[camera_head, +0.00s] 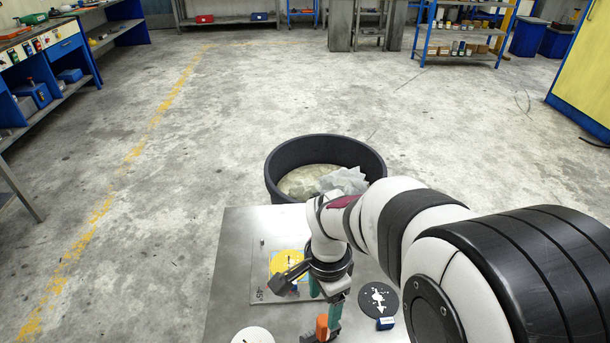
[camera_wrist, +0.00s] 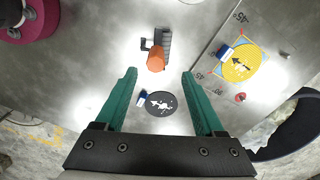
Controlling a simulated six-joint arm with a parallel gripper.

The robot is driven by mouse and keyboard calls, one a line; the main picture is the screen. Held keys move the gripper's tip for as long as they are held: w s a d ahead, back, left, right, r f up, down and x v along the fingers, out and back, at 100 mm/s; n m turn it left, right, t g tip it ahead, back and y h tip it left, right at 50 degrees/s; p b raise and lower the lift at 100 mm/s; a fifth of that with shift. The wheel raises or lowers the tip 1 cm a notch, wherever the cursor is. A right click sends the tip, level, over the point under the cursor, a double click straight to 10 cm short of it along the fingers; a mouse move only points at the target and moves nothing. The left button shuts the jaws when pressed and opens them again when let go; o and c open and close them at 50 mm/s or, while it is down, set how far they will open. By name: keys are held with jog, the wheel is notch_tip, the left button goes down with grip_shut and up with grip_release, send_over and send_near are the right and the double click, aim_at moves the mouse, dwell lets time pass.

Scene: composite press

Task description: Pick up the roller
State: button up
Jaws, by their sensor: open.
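The roller has an orange handle and a grey ribbed drum on a dark bracket. It lies on the metal table in the wrist view (camera_wrist: 156,61), just beyond my fingertips and roughly centred between them. In the head view its orange handle (camera_head: 322,326) shows near the bottom edge, partly hidden by a green finger. My gripper (camera_wrist: 160,74) points down over the table with its two green fingers spread and nothing between them. It also shows in the head view (camera_head: 325,300). I cannot tell its exact height above the roller.
The metal table (camera_head: 228,285) holds an angle-marked plate (camera_head: 262,259) with a yellow disc (camera_head: 284,262), a black disc (camera_head: 374,290) with white marks, a blue-and-white block (camera_head: 385,323) and a white disc (camera_head: 252,336). A black bin (camera_head: 274,184) with plastic scraps stands behind the table.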

aim_at(324, 320)
jog(key=f, duration=0.6)
jog(key=shift+s+d+f, duration=0.1)
jog(key=shift+s+f, duration=0.15)
jog(key=shift+s, duration=0.05)
grip_shut()
dwell(0.9)
